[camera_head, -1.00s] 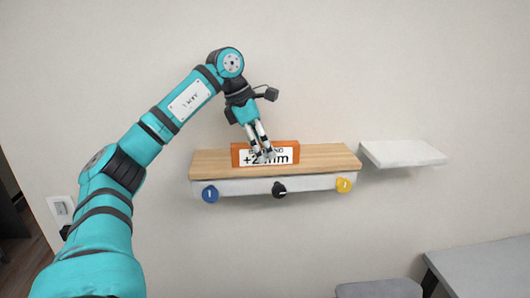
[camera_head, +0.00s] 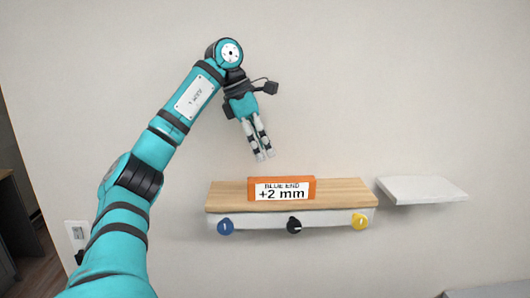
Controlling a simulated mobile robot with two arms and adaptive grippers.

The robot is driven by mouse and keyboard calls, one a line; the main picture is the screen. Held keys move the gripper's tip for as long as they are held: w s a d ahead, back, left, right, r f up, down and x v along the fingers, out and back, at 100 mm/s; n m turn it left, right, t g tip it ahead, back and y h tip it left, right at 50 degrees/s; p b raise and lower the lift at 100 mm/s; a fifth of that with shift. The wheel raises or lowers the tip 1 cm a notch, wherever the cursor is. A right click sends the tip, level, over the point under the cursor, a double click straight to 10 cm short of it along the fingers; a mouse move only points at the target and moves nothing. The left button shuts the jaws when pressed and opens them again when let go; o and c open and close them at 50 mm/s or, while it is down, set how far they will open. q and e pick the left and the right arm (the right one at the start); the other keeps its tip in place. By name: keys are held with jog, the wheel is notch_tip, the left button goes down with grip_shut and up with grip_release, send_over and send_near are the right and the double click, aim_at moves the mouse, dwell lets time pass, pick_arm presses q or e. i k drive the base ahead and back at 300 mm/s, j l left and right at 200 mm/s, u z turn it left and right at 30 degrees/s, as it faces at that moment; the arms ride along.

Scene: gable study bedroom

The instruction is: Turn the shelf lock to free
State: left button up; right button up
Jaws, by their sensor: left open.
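A wooden-topped shelf (camera_head: 345,194) with a white front is fixed to the wall. Its front carries a blue knob (camera_head: 225,227) at the left, a black knob (camera_head: 294,226) in the middle and a yellow knob (camera_head: 360,222) at the right. Which one is the lock is not labelled. An orange-framed sign (camera_head: 281,190) reading "BLUE END +2 mm" stands on the shelf top. My left gripper (camera_head: 264,157) is open and empty, pointing down in the air above the shelf, up and left of the sign. My right gripper is not in view.
A plain white shelf (camera_head: 422,190) is on the wall to the right, a small gap away. A white wall plate (camera_head: 76,236) is at the lower left. The wall above and below the shelf is clear.

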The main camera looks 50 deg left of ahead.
aim_at(294, 226)
jog(key=u, duration=1.4)
